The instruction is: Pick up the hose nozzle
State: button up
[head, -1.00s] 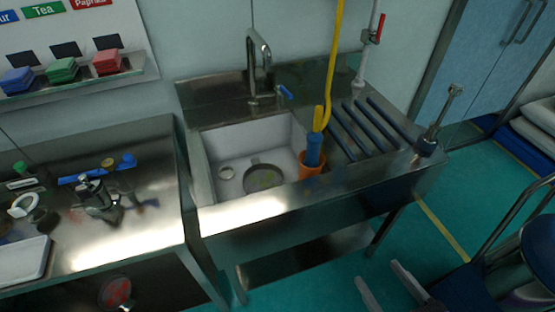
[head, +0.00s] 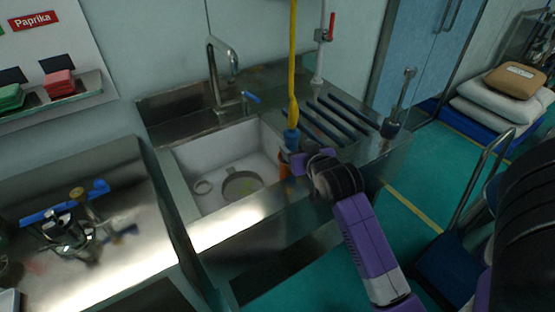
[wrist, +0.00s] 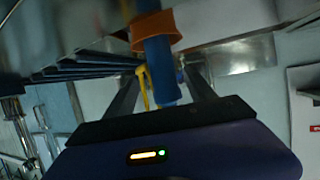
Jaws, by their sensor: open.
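The hose nozzle is blue (head: 291,139), joined to a yellow hose (head: 293,60). It stands upright in an orange cup (head: 284,170) at the sink's right side, partly hidden by my gripper (head: 303,158). In the wrist view, the picture is turned over: the blue nozzle (wrist: 163,75) shows between the two dark fingers of my gripper (wrist: 165,82). The orange cup (wrist: 153,30) lies beyond it. The fingers are open, one on each side of the nozzle. I cannot tell whether either touches it.
The steel sink unit has a white basin (head: 205,160), a faucet (head: 222,75) and dark drain bars (head: 335,122). A metal pestle-like tool (head: 400,100) stands at its right corner. A steel table (head: 100,250) with small tools is at left. A cart (head: 450,250) stands lower right.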

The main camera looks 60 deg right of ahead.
jog(key=x, duration=0.3)
jog(key=p+x, duration=0.1)
jog(key=x, duration=0.2)
jog(key=shift+w+a, duration=0.2)
jog(key=shift+w, duration=0.05)
jog(key=shift+w+d+f, duration=0.25)
jog(key=shift+w+d, duration=0.05)
jog(key=shift+d, duration=0.1)
jog(key=shift+c, duration=0.4)
grip_shut()
jog(key=shift+r, duration=0.1)
notch_tip(320, 180, up, 20)
jog(key=p, duration=0.1)
